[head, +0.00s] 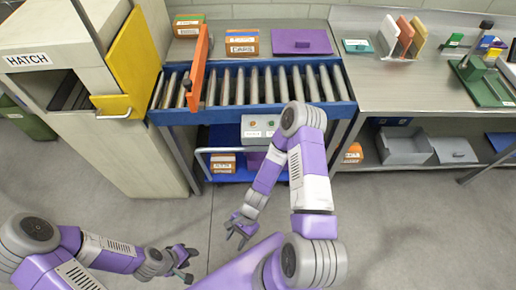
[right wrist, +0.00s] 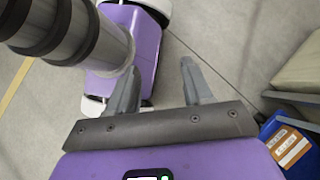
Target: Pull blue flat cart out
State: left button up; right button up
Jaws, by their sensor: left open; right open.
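The blue flat cart (head: 215,177) stands on the floor under the roller conveyor, with a pale rail at its left and front. It carries an orange-brown labelled box and a purple item. Its far part is hidden under the conveyor, and my right arm covers part of its right side. A blue corner of it shows at the lower right of the right wrist view (right wrist: 298,162). My right gripper (head: 241,231) is open and empty over the floor in front of the cart, apart from it; its spread fingers show in the right wrist view (right wrist: 160,85). My left gripper (head: 185,265) is open and empty, lower left.
The conveyor (head: 262,105) with blue side rails spans above the cart, an orange bar (head: 198,68) raised across it. A hatch cabinet (head: 130,150) with a yellow door stands left. A steel bench (head: 400,85) with a lower shelf stands right. The floor before the cart is clear.

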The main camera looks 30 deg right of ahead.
aim_at(256, 149)
jog(key=w+d+m+t+y+b, duration=0.25)
jog(key=w+m+t+y, duration=0.25)
jog(key=w+m+t, duration=1.15)
jog(key=w+d+f+m+t+h, duration=0.1)
jog(key=w+d+m+h, duration=0.3)
jog(key=d+m, duration=0.45)
jog(key=w+d+f+m+h, duration=0.2)
jog(key=d+m+h, duration=0.3)
jog(key=d+m, duration=0.35)
jog(key=w+d+f+m+t+h, duration=0.1)
jog(key=w+d+m+h, duration=0.1)
jog(key=d+m+h, duration=0.5)
jog(key=shift+m+y, duration=0.7)
jog(key=shift+m, duration=0.25)
jog(key=b+x, duration=0.1)
jog(key=x, duration=0.1)
jog(key=b+x, duration=0.1)
jog(key=x, duration=0.3)
jog(key=shift+d+f+b, duration=0.25)
jog(key=shift+d+b, duration=0.1)
jog(key=shift+b, duration=0.05)
jog(key=shift+x, duration=0.75)
jog(key=shift+r, duration=0.1)
grip_shut()
